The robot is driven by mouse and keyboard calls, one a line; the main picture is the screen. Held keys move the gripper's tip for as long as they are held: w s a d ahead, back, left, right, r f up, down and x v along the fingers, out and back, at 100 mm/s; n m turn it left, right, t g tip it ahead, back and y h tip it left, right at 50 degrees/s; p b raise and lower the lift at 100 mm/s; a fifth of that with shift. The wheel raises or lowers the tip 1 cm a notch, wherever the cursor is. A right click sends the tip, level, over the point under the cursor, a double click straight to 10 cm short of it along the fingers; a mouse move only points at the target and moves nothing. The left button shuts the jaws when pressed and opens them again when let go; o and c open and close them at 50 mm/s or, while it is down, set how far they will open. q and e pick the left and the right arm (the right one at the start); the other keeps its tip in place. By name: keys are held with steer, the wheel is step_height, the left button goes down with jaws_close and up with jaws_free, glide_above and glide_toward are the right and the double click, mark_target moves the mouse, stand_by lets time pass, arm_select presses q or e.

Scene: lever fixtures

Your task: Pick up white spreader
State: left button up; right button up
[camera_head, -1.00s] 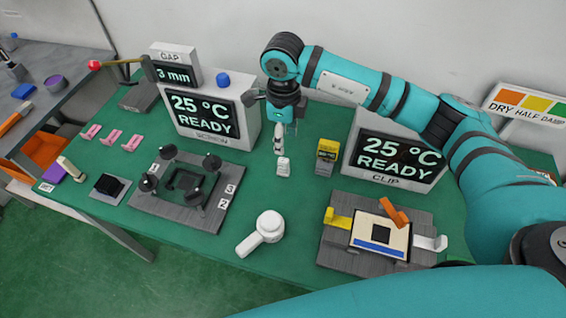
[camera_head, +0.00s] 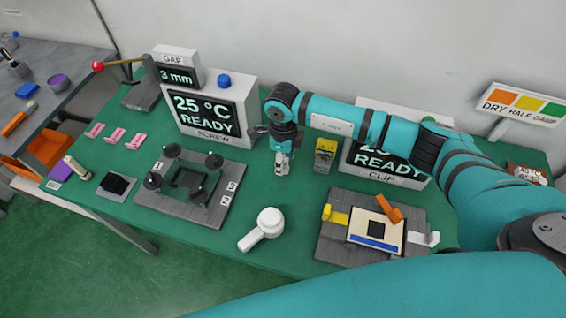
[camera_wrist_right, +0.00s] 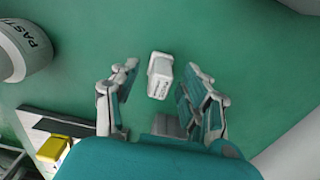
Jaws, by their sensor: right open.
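A small white upright block with dark lettering, which I take to be the white spreader, stands on the green table in the head view (camera_head: 281,168). It also shows near the middle of the right wrist view (camera_wrist_right: 160,76); its lettering is too small to read. My right gripper (camera_head: 283,154) points down just over it, and its lower part overlaps the block in the head view. In the right wrist view the fingers (camera_wrist_right: 161,88) are spread apart, with the block between their tips in the picture. I cannot tell whether they touch it. My left gripper is not in view.
A yellow and dark box (camera_head: 325,154) stands close to the right of the gripper. A white READY display (camera_head: 245,95) stands behind left.

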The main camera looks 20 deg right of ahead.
jaws_close()
steer(key=shift+r, duration=0.15)
steer(key=shift+r+b, duration=0.35)
steer(key=shift+r, duration=0.15)
steer(key=shift+s+r+b, duration=0.2)
steer(key=shift+r+b, duration=0.35)
steer(key=shift+r, duration=0.55)
steer(key=s+b, duration=0.1)
steer(key=s, duration=0.3)
steer(key=s+r+b, duration=0.1)
steer(key=s, duration=0.4)
steer(key=s+b, duration=0.1)
steer(key=s, duration=0.4)
steer(key=shift+s+a+r, duration=0.1)
steer(key=shift+s+r, duration=0.05)
steer(key=shift+s, duration=0.05)
steer(key=shift+s+r, duration=0.15)
steer(key=shift+s, duration=0.45)
